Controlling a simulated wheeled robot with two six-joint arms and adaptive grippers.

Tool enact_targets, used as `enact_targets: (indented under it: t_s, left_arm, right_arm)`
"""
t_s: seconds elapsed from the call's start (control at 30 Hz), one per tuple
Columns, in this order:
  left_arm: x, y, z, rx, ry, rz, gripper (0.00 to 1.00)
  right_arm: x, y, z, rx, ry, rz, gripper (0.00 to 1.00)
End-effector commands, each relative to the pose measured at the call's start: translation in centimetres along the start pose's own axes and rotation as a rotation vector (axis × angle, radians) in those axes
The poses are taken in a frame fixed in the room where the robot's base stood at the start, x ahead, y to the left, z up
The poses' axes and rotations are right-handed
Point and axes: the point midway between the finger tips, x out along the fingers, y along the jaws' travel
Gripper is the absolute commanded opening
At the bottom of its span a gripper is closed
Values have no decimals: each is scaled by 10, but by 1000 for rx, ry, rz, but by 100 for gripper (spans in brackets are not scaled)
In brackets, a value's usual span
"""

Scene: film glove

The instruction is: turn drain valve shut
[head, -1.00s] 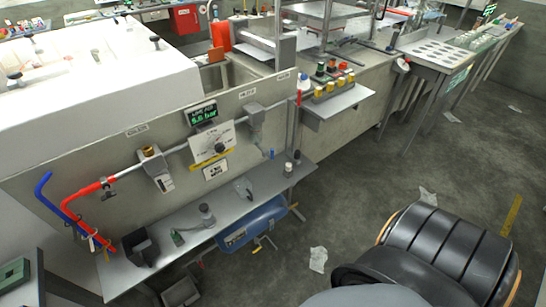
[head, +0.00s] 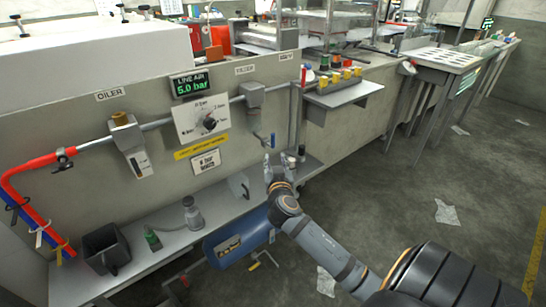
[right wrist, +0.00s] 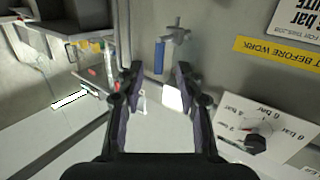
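A small valve with a blue lever (head: 273,141) hangs below the filter (head: 253,96) on the grey panel. In the right wrist view its blue lever (right wrist: 159,57) hangs straight down from a grey metal body (right wrist: 176,33). My right gripper (head: 278,160) points up toward the panel, just below the lever in the head view. In the right wrist view my right gripper (right wrist: 157,76) is open and empty, and the lever shows beyond the gap between its fingers, apart from them. My left gripper is out of view.
A display (head: 192,84) reads 5.0 bar above a regulator dial (head: 203,118).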

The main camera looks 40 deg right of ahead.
Motion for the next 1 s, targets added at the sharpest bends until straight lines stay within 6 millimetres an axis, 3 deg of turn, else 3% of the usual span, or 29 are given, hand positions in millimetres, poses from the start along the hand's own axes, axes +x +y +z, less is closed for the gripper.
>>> enact_targets:
  t_s: [0.1, 0.27, 0.37, 0.7, 1.0]
  left_arm:
    - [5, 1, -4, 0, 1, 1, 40]
    - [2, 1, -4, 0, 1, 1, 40]
    - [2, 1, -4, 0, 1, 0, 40]
    - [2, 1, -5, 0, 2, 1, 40]
    - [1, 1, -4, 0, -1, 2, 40]
  right_arm:
    - [-8, 1, -25, 50, 70, 10, 36]
    - [-5, 1, -32, 55, 77, 11, 36]
    - [7, 1, -32, 54, 76, 11, 36]
    - [76, 2, -36, 55, 73, 10, 36]
    - [96, 2, -37, 53, 72, 8, 36]
